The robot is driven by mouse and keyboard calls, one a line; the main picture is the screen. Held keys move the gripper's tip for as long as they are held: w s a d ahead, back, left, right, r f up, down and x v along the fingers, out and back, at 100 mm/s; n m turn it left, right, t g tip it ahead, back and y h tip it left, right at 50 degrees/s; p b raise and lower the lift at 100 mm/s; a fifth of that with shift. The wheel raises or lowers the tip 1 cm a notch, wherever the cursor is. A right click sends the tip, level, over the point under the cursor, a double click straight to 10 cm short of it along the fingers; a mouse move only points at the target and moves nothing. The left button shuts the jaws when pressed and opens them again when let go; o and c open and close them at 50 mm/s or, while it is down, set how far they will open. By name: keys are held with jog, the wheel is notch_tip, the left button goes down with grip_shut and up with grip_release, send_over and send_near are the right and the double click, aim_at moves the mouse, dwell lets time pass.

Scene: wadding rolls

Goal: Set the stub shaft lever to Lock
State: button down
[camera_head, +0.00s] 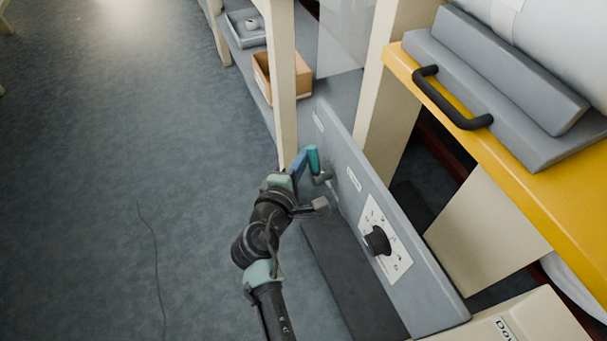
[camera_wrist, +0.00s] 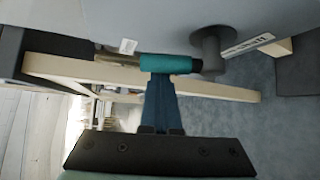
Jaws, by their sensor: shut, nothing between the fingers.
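The stub shaft lever has a teal grip (camera_head: 313,158) and stands on the grey panel's face, with a grey hub below the grip. In the wrist view the teal grip (camera_wrist: 168,64) lies across the picture, with the round grey hub (camera_wrist: 211,52) at its right end. My gripper (camera_head: 301,160) is at the left side of the grip. Its blue fingers are together and empty. In the wrist view the fingertips (camera_wrist: 158,79) meet the lower edge of the grip; I cannot tell whether they touch it.
The grey panel (camera_head: 425,288) also carries a black knob (camera_head: 378,240) on a white dial plate. A yellow-edged machine top with a black handle (camera_head: 450,100) overhangs at right. A cardboard box (camera_head: 283,75) sits on a shelf behind a cream post. Open floor (camera_head: 100,150) is at left.

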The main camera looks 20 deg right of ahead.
aim_at(315, 183)
jog(key=s+m+t+h+b, duration=0.1)
jog(key=b, duration=0.6)
jog(key=s+m+t+h+b, duration=0.1)
jog(key=m+t+b, duration=0.1)
jog(key=b, duration=0.5)
jog(key=shift+s+d+f+t, duration=0.2)
jog(key=shift+s+f+t, duration=0.1)
jog(key=shift+s+f, duration=0.05)
jog(key=s+m+t+h+b, duration=0.1)
jog(key=s+m+b, duration=0.1)
jog(key=b, duration=0.5)
jog(key=shift+s+d+r+h, duration=0.1)
jog(key=shift+s+r+h, duration=0.05)
jog(key=shift+h, duration=0.25)
jog(key=shift+s+b, duration=0.2)
jog(key=shift+b, duration=0.2)
jog(key=shift+s+f, duration=0.25)
jog(key=shift+r, duration=0.15)
